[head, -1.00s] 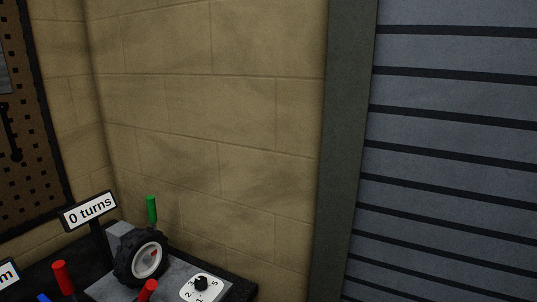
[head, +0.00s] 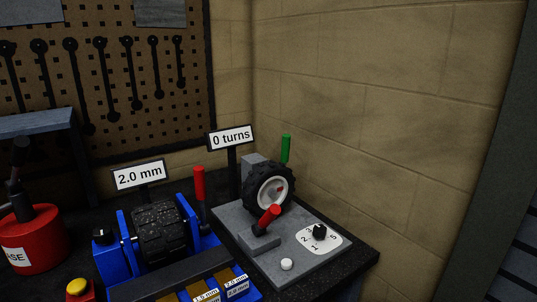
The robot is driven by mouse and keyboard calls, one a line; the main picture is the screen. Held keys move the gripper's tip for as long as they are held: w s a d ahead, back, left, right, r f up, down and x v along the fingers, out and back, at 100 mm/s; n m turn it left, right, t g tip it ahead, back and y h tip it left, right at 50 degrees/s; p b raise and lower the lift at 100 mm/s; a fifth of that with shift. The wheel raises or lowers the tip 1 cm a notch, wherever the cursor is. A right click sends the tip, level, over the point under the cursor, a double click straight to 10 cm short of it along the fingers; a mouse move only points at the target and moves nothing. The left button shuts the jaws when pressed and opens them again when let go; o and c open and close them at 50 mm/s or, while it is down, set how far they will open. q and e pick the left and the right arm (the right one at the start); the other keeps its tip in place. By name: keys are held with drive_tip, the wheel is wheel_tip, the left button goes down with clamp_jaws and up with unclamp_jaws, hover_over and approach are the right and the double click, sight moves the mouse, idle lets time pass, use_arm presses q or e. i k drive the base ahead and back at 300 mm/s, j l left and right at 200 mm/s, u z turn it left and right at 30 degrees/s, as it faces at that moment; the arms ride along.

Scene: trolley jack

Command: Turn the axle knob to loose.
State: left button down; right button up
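A black knob (head: 319,232) sits on a white numbered dial right of the wheel. Another black knob (head: 103,237) is on the blue fixture at the left. I cannot read the word loose on any of them, nor tell which is the axle knob. Neither gripper is in view.
The blue fixture (head: 121,225) holds a black ridged block, with an upright red lever (head: 199,184). Signs read "2.0 mm" (head: 138,175) and "0 turns" (head: 230,138). A red can (head: 35,238), a yellow button (head: 78,288) and a white button (head: 287,264) stand nearby. Walls close the back.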

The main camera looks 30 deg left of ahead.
sight(102, 234)
drive_tip(key=u, duration=1.7)
